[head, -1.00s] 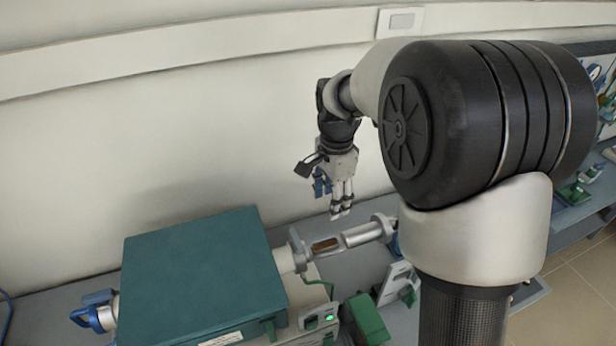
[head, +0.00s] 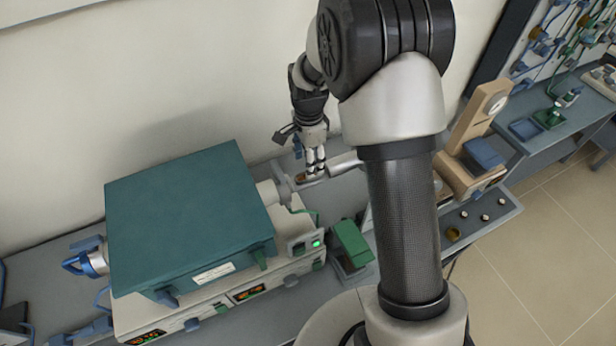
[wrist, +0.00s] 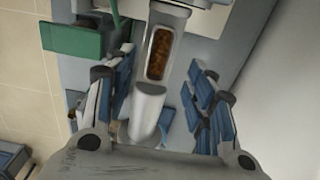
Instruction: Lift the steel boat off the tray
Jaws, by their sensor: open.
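The steel boat (wrist: 159,53) is a small, narrow metal container with brown contents. In the wrist view it lies lengthwise in a pale metal trough, which looks like the tray (wrist: 168,18). In the head view the boat (head: 304,177) shows just left of my fingertips. My gripper (head: 316,170) points down close over the trough. In the wrist view its fingers (wrist: 152,82) are spread on either side of the trough line, with nothing between them held. I cannot tell the exact height gap to the boat.
A teal-topped furnace (head: 185,215) stands left of the trough. A green block (head: 350,240) sits in front of it, also in the wrist view (wrist: 72,38). A pale cylinder (wrist: 149,103) continues the trough line. The wall rises close behind.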

